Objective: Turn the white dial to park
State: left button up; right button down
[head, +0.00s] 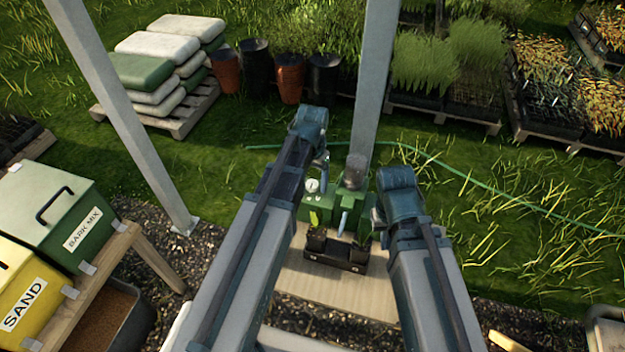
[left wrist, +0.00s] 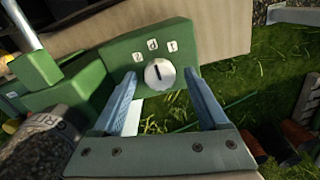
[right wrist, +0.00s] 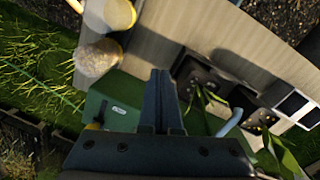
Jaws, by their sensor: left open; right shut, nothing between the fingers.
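The white dial (left wrist: 159,74) is on the face of a green machine housing (left wrist: 120,55) in the left wrist view. A dark pointer line crosses it, and small white label plates sit around it; their marks are hard to read. In the head view the dial (head: 312,185) shows small, beside my left gripper (head: 322,168). In the left wrist view my left gripper (left wrist: 160,78) is open, with one finger on either side of the dial; contact cannot be told. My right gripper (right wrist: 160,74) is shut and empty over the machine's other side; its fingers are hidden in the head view.
The green machine (head: 350,200) stands on a wooden bench (head: 330,290) with a black tray of potted seedlings (head: 335,252) in front. A grey post (head: 372,80) rises behind. Bins marked sand (head: 25,300) and bark mix (head: 70,215) are at left.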

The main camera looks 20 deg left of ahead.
aim_at(313, 183)
pick_arm(q)
jog(key=shift+r, duration=0.1)
notch_tip(313, 183, up, 14)
jog(key=p, duration=1.3)
jog(key=shift+p, duration=0.4)
jog(key=shift+f, duration=0.2)
jog(key=shift+m+y, duration=0.6)
jog(key=s+d+f+b, duration=0.3)
jog(key=s, duration=0.1)
jog(key=s+d+f+b, duration=0.3)
jog(key=s+d, duration=0.1)
jog(key=s, duration=0.1)
jog(key=s+d+f+b, duration=0.3)
jog(key=s, duration=0.2)
jog(key=shift+s+d+f, duration=0.15)
jog(key=shift+d, duration=0.15)
